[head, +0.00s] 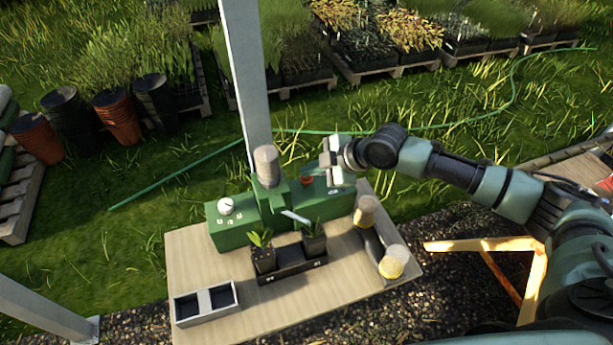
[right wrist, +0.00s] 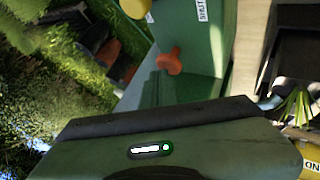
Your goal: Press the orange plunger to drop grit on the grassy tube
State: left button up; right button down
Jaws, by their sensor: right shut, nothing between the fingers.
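The orange plunger (head: 307,181) sticks up from the green dispenser (head: 228,234), on its right part. The plunger also shows in the right wrist view (right wrist: 170,61), with nothing on it. My right gripper (head: 330,162) is shut and empty, a little right of and above the plunger, apart from it. Two black tubes with plants, the left tube (head: 264,262) and the right tube (head: 314,246), stand upright in a black rack before the dispenser. The pale spout (head: 295,217) points toward the right tube. I cannot surely tell which tube is grassy. My left gripper is out of view.
A tan cylinder (head: 266,163) tops the dispenser near a grey post (head: 244,70). A grey two-bay box (head: 206,303) sits front left on the wooden table (head: 188,257). Two tan-and-yellow cylinders, one at the back (head: 367,210) and one at the front (head: 391,262), stand at right.

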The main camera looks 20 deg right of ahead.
aim_at(311, 178)
jog(key=shift+f+b, duration=0.35)
jog(key=shift+f, duration=0.3)
jog(key=shift+r, duration=0.1)
dwell(0.5)
jog(key=shift+r+p, duration=1.1)
jog(key=shift+r, duration=0.1)
jog(key=shift+r, duration=0.1)
notch_tip(311, 178, up, 5)
jog(key=p, duration=0.4)
jog(key=shift+d+f, duration=0.1)
jog(key=shift+f, duration=0.1)
